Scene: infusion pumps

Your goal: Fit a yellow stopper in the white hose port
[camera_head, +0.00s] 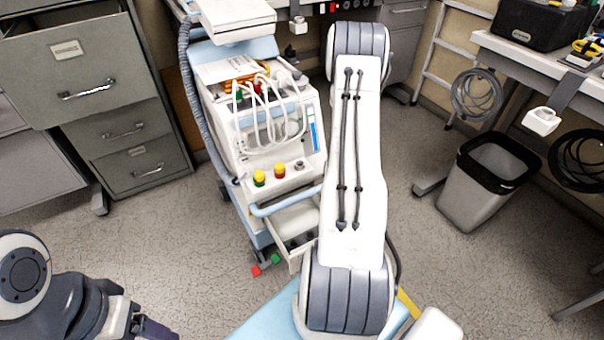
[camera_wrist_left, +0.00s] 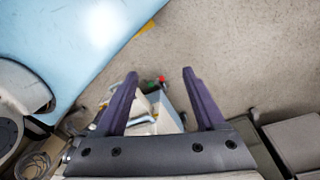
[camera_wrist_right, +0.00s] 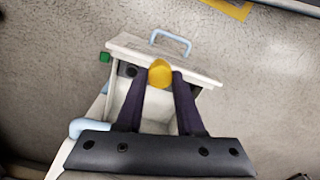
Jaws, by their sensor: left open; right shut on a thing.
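My right gripper (camera_wrist_right: 160,78) is shut on a yellow stopper (camera_wrist_right: 160,72), held between its fingertips above an open white drawer (camera_wrist_right: 148,50). My right arm hides this gripper in the head view. My left gripper (camera_wrist_left: 160,75) is open and empty; part of it shows at the bottom left of the head view (camera_head: 152,328). On the white pump cart's front panel, a green port (camera_head: 259,182) and a red port (camera_head: 279,174) have yellow tops. To their right is a pale port with a dark centre (camera_head: 299,166), without a yellow top.
White hoses (camera_head: 270,125) loop over the cart's front. The drawer has a blue handle (camera_wrist_right: 171,42). A blue rail (camera_head: 285,201) runs along the cart's front. Grey cabinets (camera_head: 105,130) stand left and a bin (camera_head: 480,190) stands right. Open floor lies to the cart's left.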

